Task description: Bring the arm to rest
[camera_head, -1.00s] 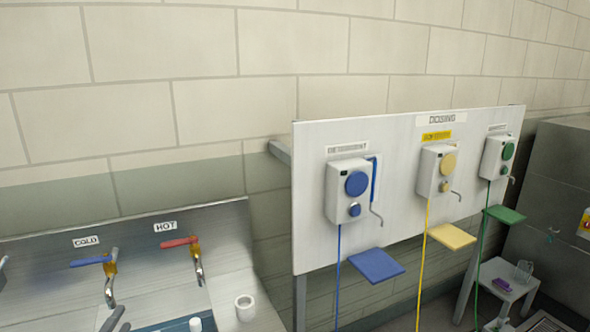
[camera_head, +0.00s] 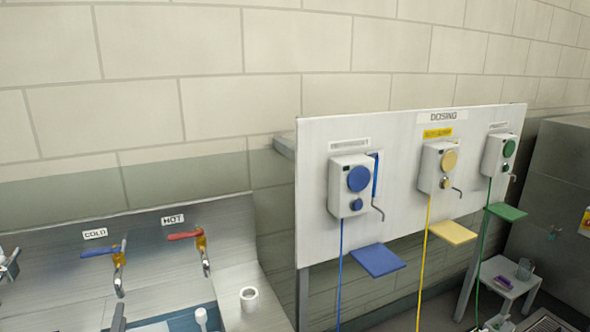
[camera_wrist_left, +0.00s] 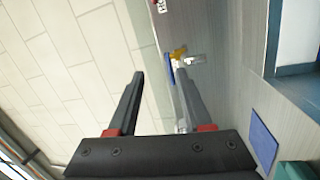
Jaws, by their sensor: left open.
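My left gripper shows clearly in the left wrist view (camera_wrist_left: 165,95), its two dark fingers wide apart with nothing held between them. In the head view only a dark bar at the bottom edge, probably a finger of my left gripper (camera_head: 118,317), shows beside the sink. The blue-handled cold tap (camera_head: 99,251) is above it, and this tap also shows past the fingers in the left wrist view (camera_wrist_left: 170,69). I cannot tell exactly how far the fingers are from the tap. My right gripper is not in view.
The red-handled hot tap (camera_head: 184,236) is to the right. A white cup (camera_head: 249,299) stands on the counter beside the sink. The dosing board (camera_head: 405,150) carries several dispensers with coloured shelves. A small white stool (camera_head: 505,275) stands farther right. A metal fitting (camera_head: 9,264) is at the left edge.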

